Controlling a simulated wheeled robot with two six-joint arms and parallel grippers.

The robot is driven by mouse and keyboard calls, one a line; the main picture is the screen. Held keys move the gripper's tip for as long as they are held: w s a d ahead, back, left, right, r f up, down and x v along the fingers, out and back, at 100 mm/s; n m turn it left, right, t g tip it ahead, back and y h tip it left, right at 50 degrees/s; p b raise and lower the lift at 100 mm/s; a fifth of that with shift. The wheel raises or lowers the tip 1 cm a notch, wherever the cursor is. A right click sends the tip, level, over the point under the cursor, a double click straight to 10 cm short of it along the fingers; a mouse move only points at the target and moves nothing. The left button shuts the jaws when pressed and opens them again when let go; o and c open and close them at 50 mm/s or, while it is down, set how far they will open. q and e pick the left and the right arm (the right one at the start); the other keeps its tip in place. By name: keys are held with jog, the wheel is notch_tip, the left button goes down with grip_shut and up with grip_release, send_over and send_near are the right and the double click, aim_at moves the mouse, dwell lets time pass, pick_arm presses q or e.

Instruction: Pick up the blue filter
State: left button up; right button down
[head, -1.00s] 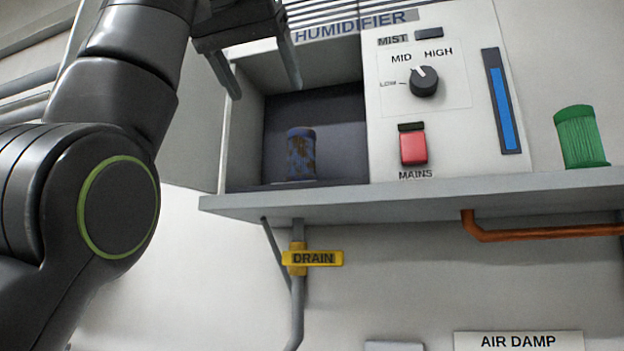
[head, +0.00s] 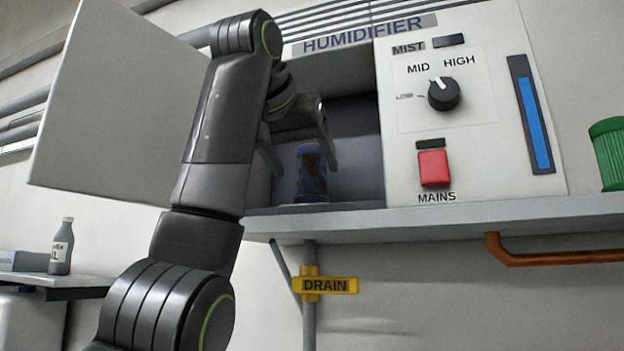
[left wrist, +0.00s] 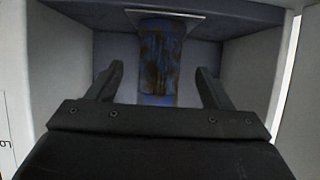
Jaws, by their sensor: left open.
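The blue filter (head: 312,172), a cylinder with brown stains, stands upright inside the open bay of the humidifier. My left gripper (head: 302,150) reaches into the bay and is open, its fingers at the filter's near side. In the left wrist view the blue filter (left wrist: 162,60) shows in the middle, beyond and between the two open fingers (left wrist: 160,85). I see no contact between fingers and filter. My left arm hides part of the bay's left side. My right gripper is not in view.
An open white door panel (head: 120,110) stands left of the bay, behind my arm. A shelf (head: 430,212) runs under the unit. A green filter (head: 610,152) stands at the right. A small bottle (head: 62,248) stands on a lower-left ledge.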

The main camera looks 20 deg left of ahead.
aim_at(306, 171)
pick_arm(q)
jog(key=shift+w+f+p, duration=0.2)
jog(key=shift+w+p, duration=0.15)
jog(key=shift+w, duration=0.05)
jog(key=p+x, duration=0.3)
jog(key=shift+w+f, duration=0.1)
jog(key=shift+w, duration=0.3)
jog(key=shift+w+f, duration=0.35)
jog(key=shift+w, duration=0.05)
jog(key=shift+s, duration=0.1)
jog(key=shift+c, duration=0.2)
